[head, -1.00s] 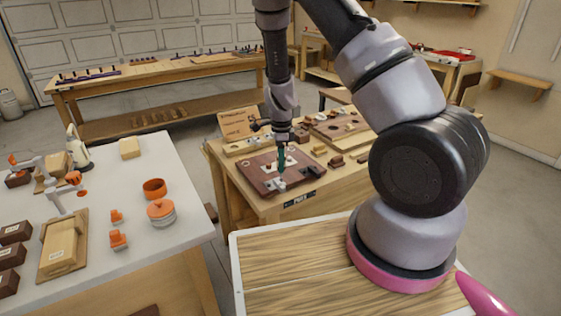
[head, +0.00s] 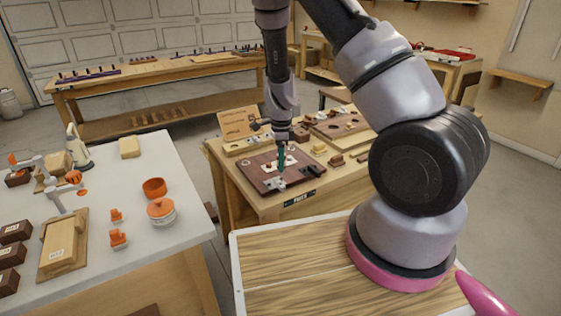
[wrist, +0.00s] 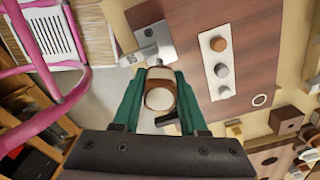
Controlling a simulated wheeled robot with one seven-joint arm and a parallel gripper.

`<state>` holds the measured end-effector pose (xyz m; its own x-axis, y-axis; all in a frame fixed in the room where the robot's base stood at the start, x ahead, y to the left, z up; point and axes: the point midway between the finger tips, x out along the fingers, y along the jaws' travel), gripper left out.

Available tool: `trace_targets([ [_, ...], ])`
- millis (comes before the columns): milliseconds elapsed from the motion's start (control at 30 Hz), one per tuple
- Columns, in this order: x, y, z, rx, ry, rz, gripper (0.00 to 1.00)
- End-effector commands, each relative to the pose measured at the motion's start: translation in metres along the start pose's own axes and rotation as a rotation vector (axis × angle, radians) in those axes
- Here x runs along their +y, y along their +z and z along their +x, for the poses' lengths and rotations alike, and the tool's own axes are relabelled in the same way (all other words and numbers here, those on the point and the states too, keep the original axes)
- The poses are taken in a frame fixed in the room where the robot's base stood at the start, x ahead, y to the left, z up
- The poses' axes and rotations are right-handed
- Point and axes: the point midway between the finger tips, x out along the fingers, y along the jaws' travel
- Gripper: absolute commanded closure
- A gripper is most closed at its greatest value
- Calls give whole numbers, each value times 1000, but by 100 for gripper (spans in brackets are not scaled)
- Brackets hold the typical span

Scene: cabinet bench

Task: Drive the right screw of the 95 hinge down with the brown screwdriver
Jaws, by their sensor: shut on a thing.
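My gripper (wrist: 158,78) has green fingers closed around a screwdriver (wrist: 160,99) with a brown and cream handle, seen end-on in the wrist view. In the head view my gripper (head: 282,156) points down over a dark brown board (head: 251,176). A grey metal plate, apparently a hinge (wrist: 153,40), lies at the board's edge just beyond the fingers; it also shows in the head view (head: 276,184).
A pale strip with round heads (wrist: 219,66) lies on the board beside the tool. Small blocks and another board (head: 340,126) crowd the bench to the right. A white table (head: 110,190) with orange parts stands left. Open floor separates the benches.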

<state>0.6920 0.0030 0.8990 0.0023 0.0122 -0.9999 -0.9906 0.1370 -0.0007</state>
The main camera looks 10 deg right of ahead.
Motion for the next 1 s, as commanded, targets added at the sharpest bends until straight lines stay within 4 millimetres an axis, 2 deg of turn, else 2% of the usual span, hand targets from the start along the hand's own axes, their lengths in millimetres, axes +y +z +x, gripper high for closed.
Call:
trace_targets([
  [767,0,0,8,0,-1,1,100],
  [867,0,0,8,1,-1,40,100],
  [1000,0,0,9,3,-4,240,100],
])
